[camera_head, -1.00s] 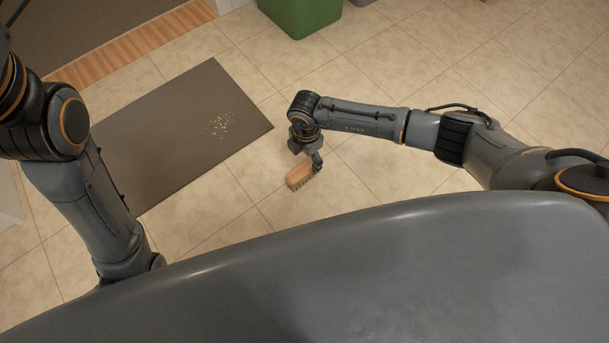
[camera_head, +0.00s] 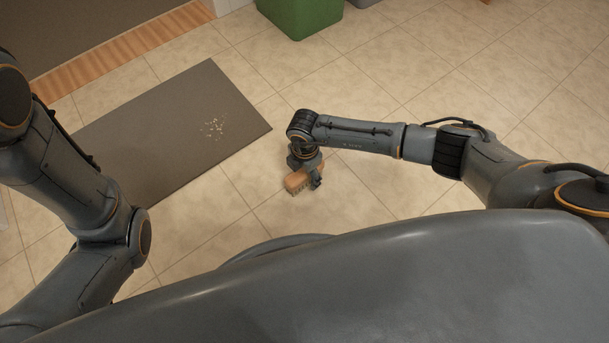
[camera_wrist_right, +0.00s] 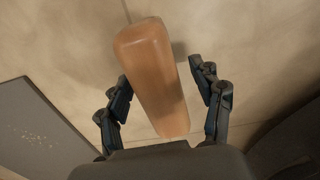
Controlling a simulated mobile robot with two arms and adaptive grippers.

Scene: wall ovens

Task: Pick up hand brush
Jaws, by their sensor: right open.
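The hand brush (camera_head: 296,183) lies on the tiled floor in the head view, with an orange-brown wooden body and bristles along its lower edge. My right gripper (camera_head: 312,180) is over the brush and hides part of it. In the right wrist view the brush (camera_wrist_right: 157,75) lies lengthwise between the two open fingers of the right gripper (camera_wrist_right: 165,100), with a visible gap on the right side. On the left, the finger is very close to it; contact cannot be told. My left arm shows in the head view, but its gripper is out of view.
A grey mat (camera_head: 165,140) with pale crumbs (camera_head: 213,128) on it lies left of the brush. A green bin (camera_head: 302,14) stands at the top. The tiled floor (camera_head: 390,85) around the brush is otherwise clear.

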